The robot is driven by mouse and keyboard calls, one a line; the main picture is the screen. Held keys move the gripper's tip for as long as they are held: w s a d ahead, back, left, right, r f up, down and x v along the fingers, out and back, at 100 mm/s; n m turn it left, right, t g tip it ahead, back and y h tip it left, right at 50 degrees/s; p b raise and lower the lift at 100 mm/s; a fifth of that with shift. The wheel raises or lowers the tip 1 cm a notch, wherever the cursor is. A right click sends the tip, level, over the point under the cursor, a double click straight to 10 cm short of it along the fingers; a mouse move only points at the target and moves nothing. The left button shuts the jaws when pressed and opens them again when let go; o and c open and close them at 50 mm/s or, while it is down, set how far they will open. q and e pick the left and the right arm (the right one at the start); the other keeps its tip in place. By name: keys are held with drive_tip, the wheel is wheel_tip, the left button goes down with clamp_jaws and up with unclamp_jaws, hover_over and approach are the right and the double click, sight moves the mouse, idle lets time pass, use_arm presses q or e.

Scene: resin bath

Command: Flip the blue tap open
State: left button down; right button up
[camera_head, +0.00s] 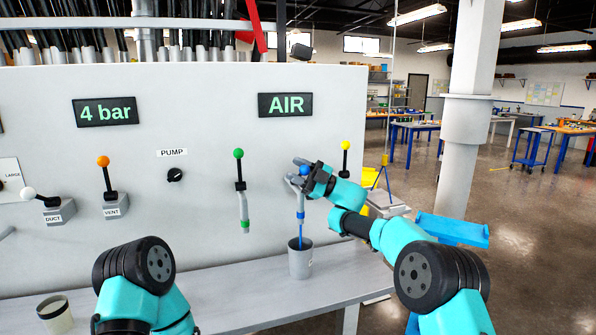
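The blue tap (304,171) is on the white panel, its ball knob partly covered by my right gripper. My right gripper (298,172) is at the knob, with grey fingers beside it; whether they are closed on it is hard to tell. A grey spout with a blue band (300,214) hangs below the tap. A thin blue stream or line (300,238) runs from it down into a grey cup (300,263) on the bench. The lever's exact angle is hidden by the gripper. My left arm is low at the left; its gripper does not show.
A green tap (239,154) with a green-banded spout is left of it, and a yellow tap (345,146) is right. Orange VENT (104,162) and white DUCT (29,193) levers are further left. Another cup (55,314) stands at the bench's lower left. The bench (240,302) is mostly clear.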

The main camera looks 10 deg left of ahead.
drive_tip(key=o, duration=0.3)
drive_tip(key=v, duration=0.7)
drive_tip(key=shift+d, duration=0.25)
drive_tip(key=shift+f, duration=0.15)
